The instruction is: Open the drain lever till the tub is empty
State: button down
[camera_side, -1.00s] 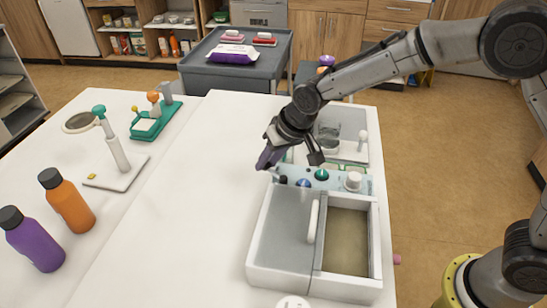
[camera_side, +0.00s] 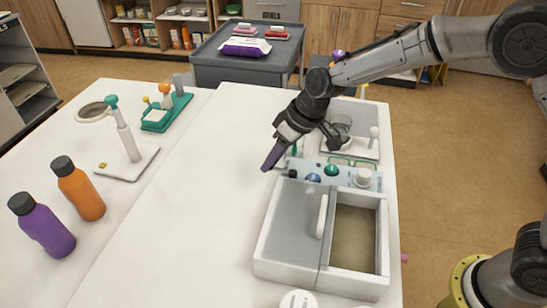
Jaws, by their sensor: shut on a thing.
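The white tub (camera_side: 267,262) stands at the right of the table in the side view. Its left part is a grey surface, and its right part holds murky brown liquid (camera_side: 352,238). A white bar-shaped handle (camera_side: 322,216) stands along the divider between them; I cannot tell whether it is the drain lever. My gripper (camera_side: 280,145) is beyond the tub's far left corner, above the table and apart from the handle. It is shut on a dark purple elongated piece (camera_side: 272,157), which points down and left. The gripper's far side is hidden.
A light-blue panel with knobs (camera_side: 346,175) borders the tub's far edge. The table's middle is clear.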

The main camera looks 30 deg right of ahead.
jog(key=c, duration=0.6)
grip_release()
jog(key=shift+r, duration=0.1)
jog(key=v, duration=1.3)
jog(key=shift+s+r, duration=0.2)
jog(key=shift+r, duration=0.1)
jog(key=shift+d, duration=0.15)
jog(key=s+d+r+m+t+h, duration=0.1)
jog(key=s+d+r+t, duration=0.2)
jog(key=s+d+r, duration=0.65)
jog(key=s+d+f+m+h, duration=0.1)
jog(key=s+d+f, duration=0.1)
jog(key=s, duration=0.3)
jog(key=s+d+f+m+h, duration=0.1)
jog(key=s+d+f, duration=0.2)
jog(key=s, duration=0.3)
jog(key=s+d+f+m, duration=0.1)
jog(key=s+d+f, duration=0.1)
jog(key=s+f, duration=0.2)
jog(key=shift+s+d+g+h, duration=0.2)
jog(key=shift+s+g+h, duration=0.15)
jog(key=shift+s, duration=0.75)
